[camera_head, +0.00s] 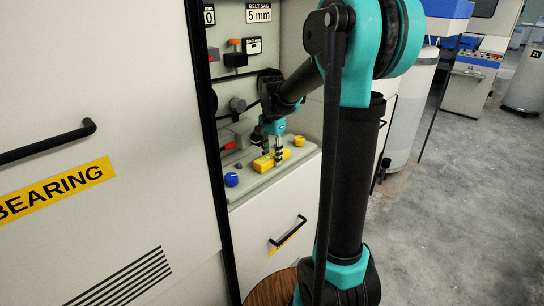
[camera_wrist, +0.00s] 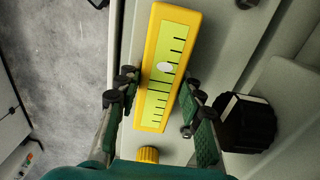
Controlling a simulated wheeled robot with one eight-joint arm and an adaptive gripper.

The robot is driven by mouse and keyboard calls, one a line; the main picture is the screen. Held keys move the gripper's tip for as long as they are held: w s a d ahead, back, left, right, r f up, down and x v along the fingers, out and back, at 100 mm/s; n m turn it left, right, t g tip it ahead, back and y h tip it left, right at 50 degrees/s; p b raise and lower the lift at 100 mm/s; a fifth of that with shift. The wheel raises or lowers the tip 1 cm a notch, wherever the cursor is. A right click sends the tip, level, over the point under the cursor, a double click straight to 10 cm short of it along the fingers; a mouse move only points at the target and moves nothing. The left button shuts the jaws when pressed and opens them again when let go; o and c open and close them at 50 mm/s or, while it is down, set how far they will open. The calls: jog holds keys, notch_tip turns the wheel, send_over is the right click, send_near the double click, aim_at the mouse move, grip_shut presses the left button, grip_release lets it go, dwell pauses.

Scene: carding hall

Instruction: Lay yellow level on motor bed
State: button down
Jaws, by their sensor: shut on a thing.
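The yellow level (camera_head: 284,156) is a small yellow bar on or just above the pale motor bed (camera_head: 247,188), inside the machine's recess. My gripper (camera_head: 268,156) points down over it. In the wrist view the level (camera_wrist: 168,42) has a lime face with black marks and a white oval. My gripper (camera_wrist: 160,92) has a finger on each long side of it and is shut on it. The pale bed surface (camera_wrist: 215,60) lies beneath. I cannot tell whether the level touches the bed.
A blue knob (camera_head: 231,179) and a yellow knob (camera_head: 299,141) stand at the bed's ends. A black round part (camera_wrist: 246,123) is right of my gripper in the wrist view. A door with a black handle (camera_head: 45,143) is at left. Open floor (camera_head: 440,210) lies at right.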

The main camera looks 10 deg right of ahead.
aim_at(272, 155)
jog(key=shift+f, duration=0.1)
jog(key=c, duration=1)
grip_release()
notch_tip(272, 155, up, 12)
jog(key=s+d+f+n+t, duration=0.1)
jog(key=s+f+n, duration=0.2)
jog(key=s+f, duration=0.4)
jog(key=s+d+f+n+t, duration=0.1)
jog(key=s+f+n, duration=0.3)
jog(key=s+f, duration=0.3)
jog(key=s+d+f+n+t, duration=0.2)
jog(key=s+f+n, duration=0.1)
jog(key=s+f, duration=0.5)
jog(key=shift+f+n, duration=0.2)
jog(key=shift+n, duration=0.2)
